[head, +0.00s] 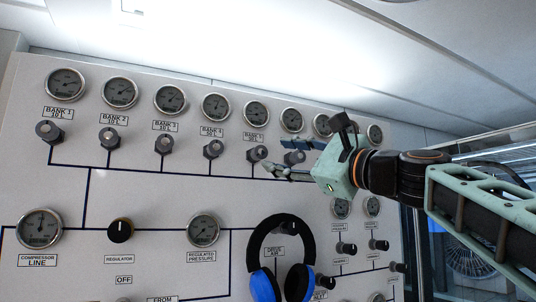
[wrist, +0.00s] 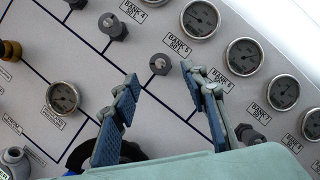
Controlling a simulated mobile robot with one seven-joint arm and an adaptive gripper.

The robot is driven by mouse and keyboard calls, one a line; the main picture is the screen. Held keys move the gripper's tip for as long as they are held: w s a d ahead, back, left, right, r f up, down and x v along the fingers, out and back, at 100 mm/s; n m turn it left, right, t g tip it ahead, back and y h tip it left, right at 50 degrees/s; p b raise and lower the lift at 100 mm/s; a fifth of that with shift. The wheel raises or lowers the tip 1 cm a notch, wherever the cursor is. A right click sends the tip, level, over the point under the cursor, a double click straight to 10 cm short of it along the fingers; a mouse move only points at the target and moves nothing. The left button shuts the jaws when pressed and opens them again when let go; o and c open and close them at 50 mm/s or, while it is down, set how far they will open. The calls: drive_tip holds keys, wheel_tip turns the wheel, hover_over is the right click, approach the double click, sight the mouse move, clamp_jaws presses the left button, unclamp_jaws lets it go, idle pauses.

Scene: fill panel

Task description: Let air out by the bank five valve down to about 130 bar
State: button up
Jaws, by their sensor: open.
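The bank five valve (head: 257,153) is a grey knob with a dark stem below the BANK 5 label. It also shows in the wrist view (wrist: 160,64), ahead of my fingertips and between their lines. The bank five gauge (head: 256,113) is above its label and shows at the top of the wrist view (wrist: 200,18); its reading is too small to tell. My gripper (head: 276,158) is open and empty, its blue-padded fingers reaching left just beside the valve. Contact with the knob is not visible.
The bank six valve (head: 293,157) is close by, partly behind my fingers. The bank four valve (head: 213,149) is to the left. Blue and black headphones (head: 281,260) hang below, over the drive-air area. The regulator knob (head: 120,229) is at lower left.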

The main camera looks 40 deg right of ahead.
drive_tip(key=shift+v, duration=2.75)
idle(5.2)
